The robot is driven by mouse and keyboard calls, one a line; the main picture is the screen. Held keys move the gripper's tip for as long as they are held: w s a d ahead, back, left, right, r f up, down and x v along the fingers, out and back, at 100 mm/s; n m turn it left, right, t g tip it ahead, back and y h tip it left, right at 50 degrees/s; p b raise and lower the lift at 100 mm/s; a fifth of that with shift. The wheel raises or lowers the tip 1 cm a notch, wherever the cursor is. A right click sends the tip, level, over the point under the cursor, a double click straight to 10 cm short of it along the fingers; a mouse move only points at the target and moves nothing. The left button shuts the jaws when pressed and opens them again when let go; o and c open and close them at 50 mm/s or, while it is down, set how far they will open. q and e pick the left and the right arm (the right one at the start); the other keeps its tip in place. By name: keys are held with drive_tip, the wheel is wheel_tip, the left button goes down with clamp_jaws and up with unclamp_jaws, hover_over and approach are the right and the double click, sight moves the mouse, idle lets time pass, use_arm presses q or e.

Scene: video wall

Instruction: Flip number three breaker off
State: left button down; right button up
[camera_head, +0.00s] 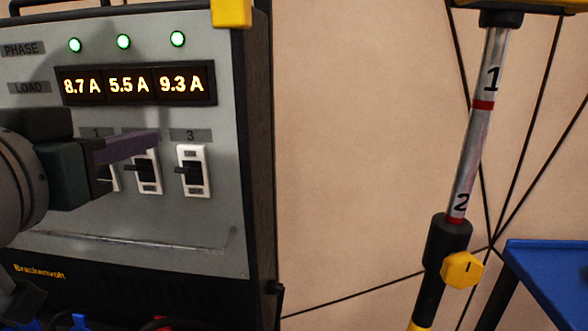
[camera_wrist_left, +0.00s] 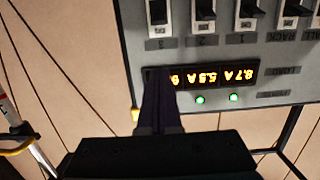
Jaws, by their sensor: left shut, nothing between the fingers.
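The number three breaker (camera_head: 193,170) is a white-framed switch with a dark lever, under the label 3 on a grey panel. It also shows at the top of the left wrist view (camera_wrist_left: 157,12), where the panel is upside down. I cannot tell its lever position for sure. The light above is green and its load display (camera_head: 182,84) reads 9.3 A. Breaker two (camera_head: 147,172) is left of it; breaker one is mostly hidden. My left gripper (camera_head: 156,142) is shut and empty, its tips left of label 3, covering label 2. In the wrist view its fingers (camera_wrist_left: 157,78) overlap the 9.3 A display.
A pole (camera_head: 470,120) marked 1 and 2, with a yellow knob (camera_head: 462,269), stands at the right. A blue table (camera_head: 550,275) is at the lower right. Black cables cross the beige wall. The space between box and pole looks clear.

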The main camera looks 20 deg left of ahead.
sight(190, 126)
use_arm(q)
drive_tip(key=x, duration=0.9)
drive_tip(key=shift+w+a, duration=0.15)
drive_tip(key=shift+a, duration=0.1)
drive_tip(key=f, duration=0.1)
drive_tip(key=s+f, duration=0.1)
drive_tip(key=shift+d+f, duration=0.1)
drive_tip(key=shift+f, duration=0.3)
drive_tip(key=shift+s+d+f, duration=0.1)
drive_tip(key=shift+s+f, duration=0.15)
drive_tip(key=shift+f, duration=0.2)
